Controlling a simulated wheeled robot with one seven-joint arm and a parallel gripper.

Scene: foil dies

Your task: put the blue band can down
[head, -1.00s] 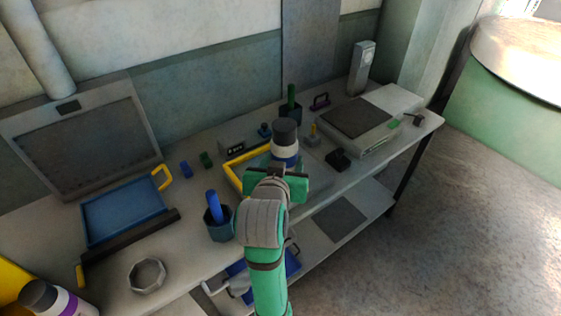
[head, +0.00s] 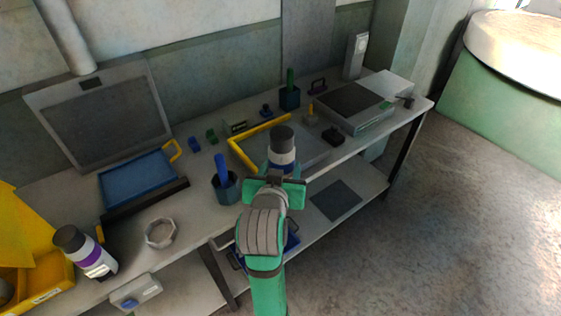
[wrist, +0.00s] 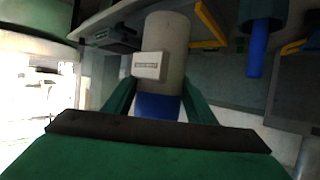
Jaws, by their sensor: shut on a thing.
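The blue band can (head: 282,148) is a white can with a dark grey top and a blue band low on its side. In the head view it stands upright in my gripper (head: 275,186), above the bench's front part, in front of the yellow-edged grey plate. My gripper is shut on it, with green fingers on either side. In the wrist view the can (wrist: 163,60) lies between the green fingers (wrist: 157,100), with its label and blue band showing. The gripper hides the can's lower end, so I cannot tell whether it touches anything.
A dark cup with a blue handle (head: 226,188) stands left of my gripper. The yellow-edged plate (head: 312,146) lies behind. A purple-banded can (head: 88,252), a ring (head: 160,233) and a blue tray (head: 138,180) are at left. A grey box (head: 353,108) is at right.

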